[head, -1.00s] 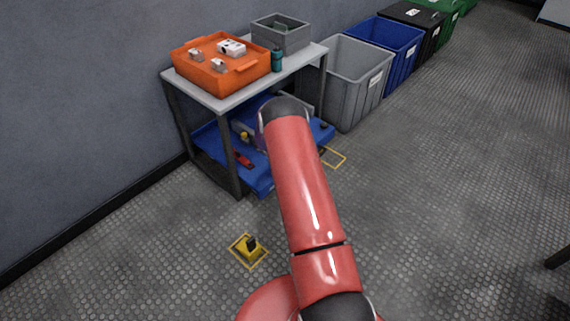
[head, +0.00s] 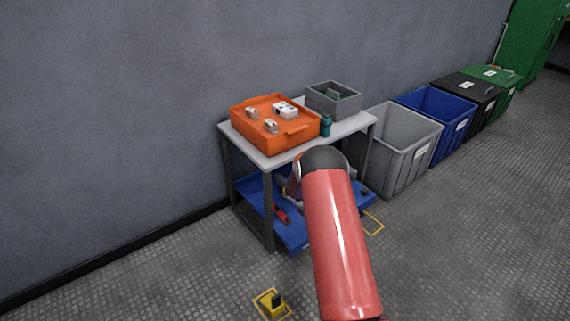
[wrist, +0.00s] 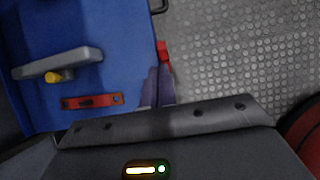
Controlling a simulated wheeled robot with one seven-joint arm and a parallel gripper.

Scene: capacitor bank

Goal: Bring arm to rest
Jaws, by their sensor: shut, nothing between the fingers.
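My red arm (head: 340,245) reaches forward from the bottom of the head view, its dark elbow joint in front of the cart. Most of my forearm and my gripper are hidden behind it in that view. In the wrist view my gripper (wrist: 156,82) has its two dark fingers together, with nothing between them. It points past the right edge of the blue lower tray (wrist: 95,18). A small red piece (wrist: 163,51) shows at the fingertips; I cannot tell what it belongs to.
The cart (head: 271,215) bears an orange tray (head: 252,128), a grey box (head: 345,104) and a teal bottle (head: 326,126). Its lower tray holds a red tool (wrist: 92,101) and a grey, yellow-knobbed part (wrist: 60,64). Bins stand right; a yellow floor item (head: 272,303) stands in front.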

